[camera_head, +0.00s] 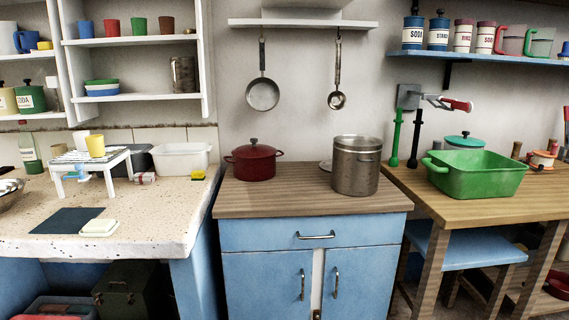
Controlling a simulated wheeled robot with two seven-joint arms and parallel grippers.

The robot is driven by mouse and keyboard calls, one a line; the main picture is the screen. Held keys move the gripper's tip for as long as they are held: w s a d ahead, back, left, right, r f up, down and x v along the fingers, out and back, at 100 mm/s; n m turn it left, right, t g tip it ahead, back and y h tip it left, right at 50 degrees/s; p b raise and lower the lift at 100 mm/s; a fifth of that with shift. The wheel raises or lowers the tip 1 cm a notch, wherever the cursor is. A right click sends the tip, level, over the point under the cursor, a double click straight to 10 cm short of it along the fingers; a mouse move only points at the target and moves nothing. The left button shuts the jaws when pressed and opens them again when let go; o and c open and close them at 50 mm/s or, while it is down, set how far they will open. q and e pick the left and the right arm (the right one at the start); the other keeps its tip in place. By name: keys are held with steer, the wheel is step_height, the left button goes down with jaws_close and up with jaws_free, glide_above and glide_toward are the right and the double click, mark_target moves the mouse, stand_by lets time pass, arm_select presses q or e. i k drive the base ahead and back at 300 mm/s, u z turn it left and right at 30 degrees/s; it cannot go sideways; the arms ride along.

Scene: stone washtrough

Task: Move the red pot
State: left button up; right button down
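The red pot (254,162) stands upright on the wooden top of the blue cabinet, at its back left. It is dark red with a lid, a dark knob on top and small side handles. Neither of my grippers shows in the head view.
A tall steel pot (356,166) stands right of the red pot on the wooden top (290,202). The front left of that top is clear. A white basin (181,158) and yellow sponge (198,174) lie left. A green tub (477,174) stands on the right table.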

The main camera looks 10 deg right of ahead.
mark_target(249, 170)
steer(key=z, duration=0.25)
steer(key=i, duration=0.9)
steer(key=u, duration=0.3)
